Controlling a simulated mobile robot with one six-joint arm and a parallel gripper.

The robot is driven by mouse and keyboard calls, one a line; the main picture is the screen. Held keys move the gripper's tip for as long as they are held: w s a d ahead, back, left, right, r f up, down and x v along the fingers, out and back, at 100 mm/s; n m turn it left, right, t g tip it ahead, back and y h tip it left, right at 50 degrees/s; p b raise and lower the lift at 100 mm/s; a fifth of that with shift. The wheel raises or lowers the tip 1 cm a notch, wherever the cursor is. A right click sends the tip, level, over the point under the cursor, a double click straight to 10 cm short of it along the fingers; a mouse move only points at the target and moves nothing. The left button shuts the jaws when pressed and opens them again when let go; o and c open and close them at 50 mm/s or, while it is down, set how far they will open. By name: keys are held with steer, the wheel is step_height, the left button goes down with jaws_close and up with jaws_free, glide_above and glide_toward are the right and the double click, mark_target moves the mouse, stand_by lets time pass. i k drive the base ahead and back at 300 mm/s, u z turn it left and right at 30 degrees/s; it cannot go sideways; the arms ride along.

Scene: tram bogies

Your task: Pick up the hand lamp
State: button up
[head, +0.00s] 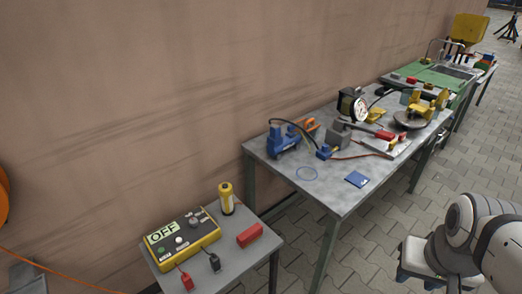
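My arm shows only as white and grey links at the lower right, well away from the small table. My gripper is not visible.
The yellow box (182,239) reading OFF has red and black clips in front. A red block (249,235) lies to the right. A larger workbench (335,194) holds blue tools, a dial gauge (360,108) and a blue pad (357,179). Paved floor (375,235) lies open before it.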

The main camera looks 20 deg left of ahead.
mark_target(226, 195)
steer(key=u, duration=0.8)
steer(key=i, duration=1.25)
steer(key=u, duration=0.8)
steer(key=k, duration=0.6)
steer(key=u, duration=0.25)
steer(key=i, duration=0.7)
steer(key=z, duration=0.15)
